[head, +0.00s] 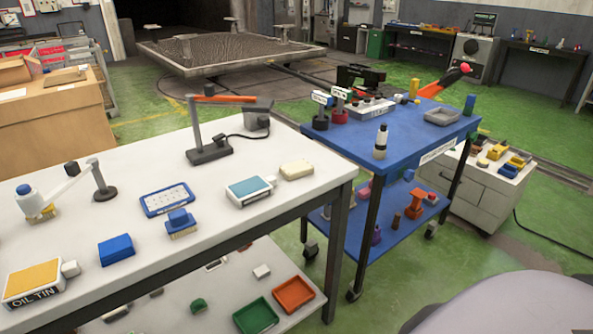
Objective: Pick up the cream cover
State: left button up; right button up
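A small cream block-shaped piece with rounded edges (297,170), which looks like the cream cover, lies on the white table near its far right corner. It lies just right of a box with a teal top (250,190), with a small gap or light contact that I cannot tell. Nothing lies on top of it. Neither of my grippers shows in the head view.
The white table (225,240) also holds a blue block (116,249), a blue-handled brush (181,222), a blue-and-white panel (167,200), an oil tin (34,283) and a desk lamp (209,150). A crowded blue cart (400,145) stands right, beyond a narrow gap.

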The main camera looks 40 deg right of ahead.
aim_at(295, 169)
jog(key=l, duration=2.25)
jog(key=l+u, duration=0.15)
jog(key=l, duration=2.15)
jog(key=i, duration=0.2)
